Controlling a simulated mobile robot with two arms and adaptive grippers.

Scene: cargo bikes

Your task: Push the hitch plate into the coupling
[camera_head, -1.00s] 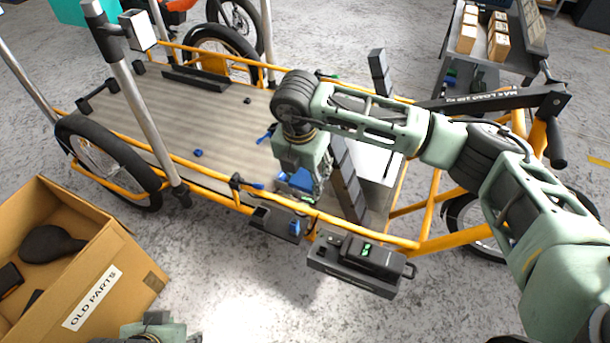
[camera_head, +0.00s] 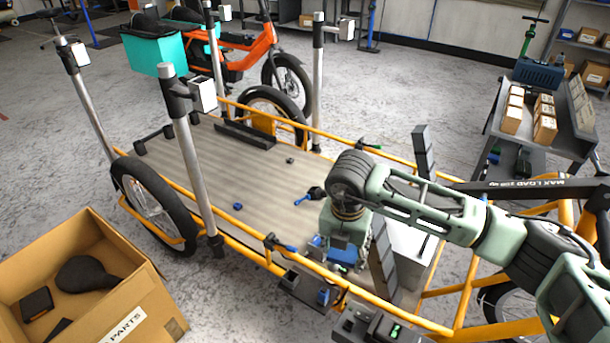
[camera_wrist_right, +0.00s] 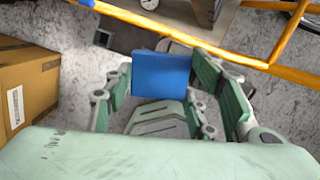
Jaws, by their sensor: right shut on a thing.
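My right gripper (camera_head: 345,248) is shut on a blue, flat-faced piece (camera_head: 341,257), which I take to be the hitch plate. In the right wrist view this blue piece (camera_wrist_right: 161,75) sits between the green fingers. The gripper hangs over the near side of the cargo bike, close to the orange rail. A dark bracket (camera_head: 299,287) with a small blue part sits at the rail just below left; it may be the coupling, but I cannot tell for sure. Contact between the blue piece and the bracket cannot be made out. My left gripper is out of view.
The cargo deck (camera_head: 215,180) carries small blue and black parts. Dark upright blocks (camera_head: 382,272) stand right of the gripper. A black device with a green display (camera_head: 393,331) is at the near rail. An open cardboard box (camera_head: 150,318) stands at lower left. Silver posts (camera_head: 203,180) rise from the frame.

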